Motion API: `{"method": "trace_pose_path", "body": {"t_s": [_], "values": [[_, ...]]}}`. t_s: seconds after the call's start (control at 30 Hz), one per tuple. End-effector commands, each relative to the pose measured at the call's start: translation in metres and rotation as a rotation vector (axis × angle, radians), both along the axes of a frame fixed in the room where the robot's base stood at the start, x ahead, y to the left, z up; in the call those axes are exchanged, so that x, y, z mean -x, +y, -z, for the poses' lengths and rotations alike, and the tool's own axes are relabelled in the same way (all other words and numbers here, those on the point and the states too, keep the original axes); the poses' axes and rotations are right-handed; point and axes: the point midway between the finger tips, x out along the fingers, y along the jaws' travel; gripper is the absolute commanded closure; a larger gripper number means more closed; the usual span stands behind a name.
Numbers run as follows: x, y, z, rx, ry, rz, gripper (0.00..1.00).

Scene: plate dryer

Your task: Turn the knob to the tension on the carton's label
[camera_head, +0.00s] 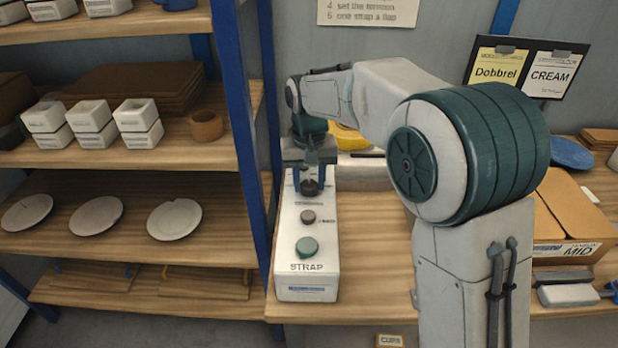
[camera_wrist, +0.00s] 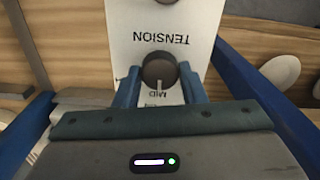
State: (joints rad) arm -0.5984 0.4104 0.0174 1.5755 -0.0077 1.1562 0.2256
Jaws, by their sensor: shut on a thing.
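The white strapping machine (camera_head: 305,262) stands on the bench and reads STRAP at its near end. My gripper (camera_head: 311,180) points down over its far part and is shut on the dark round tension knob (camera_wrist: 159,68). In the wrist view one blue finger sits on each side of the knob, below the upside-down word TENSION. A pale pointer mark on the knob faces the MID marking, which is partly hidden by my gripper.
A grey knob (camera_head: 308,217) and a green button (camera_head: 307,247) are nearer on the machine. A blue-framed shelf (camera_head: 235,100) with plates and white boxes stands close on the left. Dobbrel and CREAM cards (camera_head: 522,68) stand at the back right.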

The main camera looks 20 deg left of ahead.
Motion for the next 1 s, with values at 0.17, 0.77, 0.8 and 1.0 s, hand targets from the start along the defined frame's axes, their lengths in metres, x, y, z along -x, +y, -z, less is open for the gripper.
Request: {"method": "trace_pose_path", "body": {"t_s": [0.17,0.77,0.8,1.0], "values": [[-0.0003,0.0002,-0.0006,-0.001,-0.002,0.022,0.86],[-0.0001,0.0003,-0.0004,0.0,-0.001,0.025,0.41],[-0.0001,0.0002,-0.0004,0.0,-0.001,0.025,0.41],[-0.0003,0.0002,-0.0052,-0.002,-0.001,0.025,0.41]]}}
